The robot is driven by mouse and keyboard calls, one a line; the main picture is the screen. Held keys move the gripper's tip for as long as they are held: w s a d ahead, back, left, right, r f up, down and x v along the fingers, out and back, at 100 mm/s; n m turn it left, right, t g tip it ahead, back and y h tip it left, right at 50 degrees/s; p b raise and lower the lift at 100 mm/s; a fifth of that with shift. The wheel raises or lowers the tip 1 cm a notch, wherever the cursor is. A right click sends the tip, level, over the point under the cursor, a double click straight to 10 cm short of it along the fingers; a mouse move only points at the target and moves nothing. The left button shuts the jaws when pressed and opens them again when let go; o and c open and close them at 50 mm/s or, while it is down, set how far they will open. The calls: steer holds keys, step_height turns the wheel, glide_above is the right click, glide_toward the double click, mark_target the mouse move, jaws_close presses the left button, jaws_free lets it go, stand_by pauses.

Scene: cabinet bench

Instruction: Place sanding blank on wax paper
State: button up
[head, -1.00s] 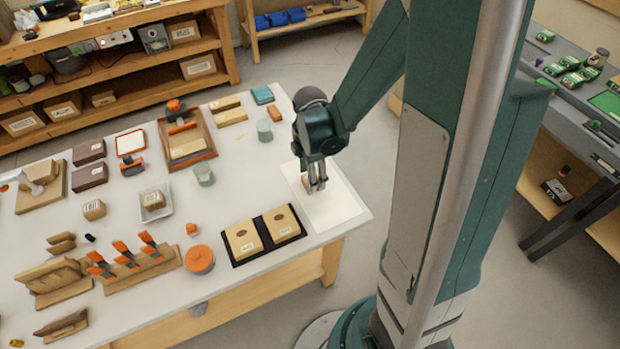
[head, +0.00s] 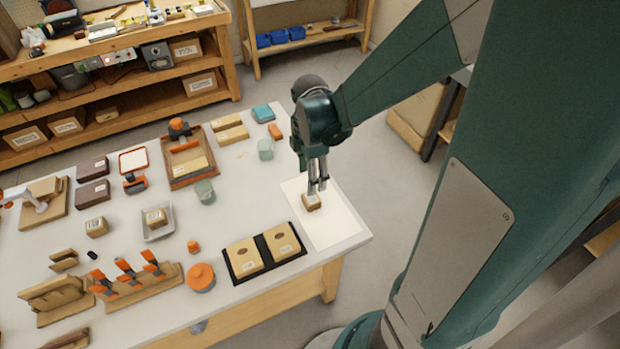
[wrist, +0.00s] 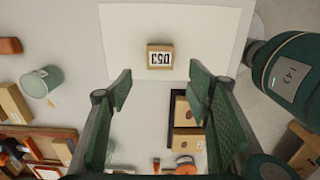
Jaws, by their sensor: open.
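A small tan wooden block (head: 311,202) with a white label lies on the white sheet of paper (head: 338,226) at the right end of the bench. In the wrist view the block (wrist: 160,58) shows a label reading 053, lies fully within the paper (wrist: 215,35), and sits beyond the fingertips. My gripper (head: 318,187) is just above and beside the block in the head view. Its green-padded fingers (wrist: 158,88) are spread wide with nothing between them, apart from the block.
A black tray (head: 264,253) with two tan blocks stands just left of the paper. A similar labelled block (head: 96,227) and one in a pale dish (head: 157,237) stand further left. Glass cups (head: 265,149) and an orange-lidded jar (head: 201,277) are also on the bench.

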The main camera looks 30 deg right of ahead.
steer(key=shift+r, duration=0.15)
stand_by(0.6)
steer(key=s+a+r+m+t, duration=0.3)
steer(key=s+r+m, duration=0.2)
steer(key=r+m, duration=0.4)
steer(key=s+a+r+m+t, duration=0.4)
steer(key=s+r+m, duration=0.2)
steer(key=r+m, duration=0.3)
steer(key=shift+r, duration=0.15)
stand_by(0.4)
steer(key=shift+s, duration=0.1)
steer(key=shift+c, duration=0.5)
stand_by(1.8)
